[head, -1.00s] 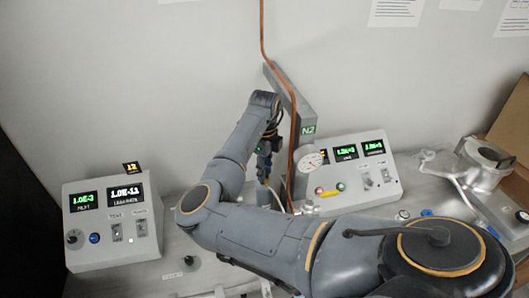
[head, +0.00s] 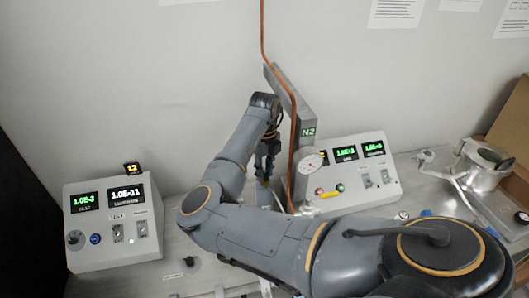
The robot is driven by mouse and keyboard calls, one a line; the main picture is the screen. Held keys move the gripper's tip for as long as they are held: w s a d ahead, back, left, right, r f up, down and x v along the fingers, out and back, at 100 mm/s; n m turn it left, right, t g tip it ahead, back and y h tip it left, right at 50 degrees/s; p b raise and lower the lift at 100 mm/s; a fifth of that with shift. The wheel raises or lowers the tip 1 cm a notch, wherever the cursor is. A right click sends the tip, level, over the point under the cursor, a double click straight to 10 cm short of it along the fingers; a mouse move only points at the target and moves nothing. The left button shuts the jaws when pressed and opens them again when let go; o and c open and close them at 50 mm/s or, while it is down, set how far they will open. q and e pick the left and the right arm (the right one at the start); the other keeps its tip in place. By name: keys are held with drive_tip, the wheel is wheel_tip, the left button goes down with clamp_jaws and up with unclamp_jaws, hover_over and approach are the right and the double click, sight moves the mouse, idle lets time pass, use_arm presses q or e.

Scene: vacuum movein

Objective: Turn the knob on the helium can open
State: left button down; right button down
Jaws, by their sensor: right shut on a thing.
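My right arm reaches in from the right and across the front of the bench. Its gripper (head: 265,174) points down beside the copper pipe, left of the round gauge. It is small in the picture and partly covered by my own arm. Its fingers look closed low down, on what seems to be the knob of the helium can. The knob itself cannot be made out clearly. The can's body is not clearly visible behind my forearm. My left gripper is not in view.
A grey post marked N2 (head: 308,131) and a copper pipe (head: 293,130) stand close right of the gripper. A gauge (head: 311,161) sits beside them. Control boxes stand at left (head: 115,257) and right (head: 375,190). A metal chamber (head: 482,175) is at far right.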

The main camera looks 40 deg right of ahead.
sight(265, 173)
drive_tip(key=c, duration=1.1)
unclamp_jaws()
wheel_tip(265, 173, up, 12)
